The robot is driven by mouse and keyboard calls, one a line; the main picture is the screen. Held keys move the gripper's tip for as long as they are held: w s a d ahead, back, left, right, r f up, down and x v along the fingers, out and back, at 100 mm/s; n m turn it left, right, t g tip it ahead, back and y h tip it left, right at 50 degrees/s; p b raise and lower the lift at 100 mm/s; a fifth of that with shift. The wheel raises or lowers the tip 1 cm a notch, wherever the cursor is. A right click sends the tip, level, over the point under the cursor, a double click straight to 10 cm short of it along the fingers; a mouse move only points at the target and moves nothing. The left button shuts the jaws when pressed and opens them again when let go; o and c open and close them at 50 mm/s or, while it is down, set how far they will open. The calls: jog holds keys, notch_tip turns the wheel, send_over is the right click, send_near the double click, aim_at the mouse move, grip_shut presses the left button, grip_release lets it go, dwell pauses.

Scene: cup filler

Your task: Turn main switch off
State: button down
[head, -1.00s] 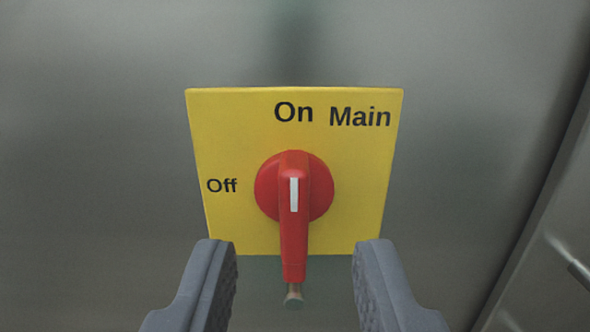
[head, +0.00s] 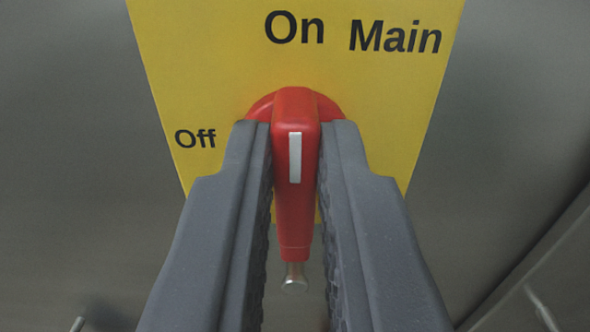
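The main switch is a red rotary handle (head: 293,212) on a yellow plate (head: 205,65) marked "On" at the top, "Main" at upper right and "Off" at the left. The handle stands upright, with its white mark vertical in line below "On". My gripper (head: 295,135) has one grey finger on each side of the handle. The fingers appear to press against its sides near the hub and are shut on it. They hide the sides of the round red base and parts of the lower plate.
The plate is on a grey metal panel (head: 525,90). A small metal pin (head: 293,277) shows at the handle's lower end. A panel edge runs diagonally at lower right. The panel around the plate is clear.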

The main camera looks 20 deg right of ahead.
jog(key=shift+n+p, duration=0.3)
jog(key=n+p, duration=0.1)
jog(key=n, duration=0.1)
jog(key=n+p, duration=0.1)
jog(key=shift+a+r+n+p, duration=0.15)
jog(key=shift+a+n+p, duration=0.05)
jog(key=shift+n+p, duration=0.2)
jog(key=shift+w+a+f+n+b, duration=0.1)
jog(key=shift+a+f+n+b, duration=0.2)
jog(key=shift+n, duration=1.95)
jog(key=shift+w+a+f+n+b, duration=0.1)
jog(key=shift+f+n+b, duration=0.3)
jog(key=shift+n, duration=1.9)
jog(key=shift+a+f+n+b, duration=0.2)
jog(key=shift+n+b, duration=0.2)
jog(key=shift+n, duration=1.85)
jog(key=c, duration=1.5)
grip_release()
jog(key=shift+o, duration=0.2)
jog(key=shift+d, duration=0.1)
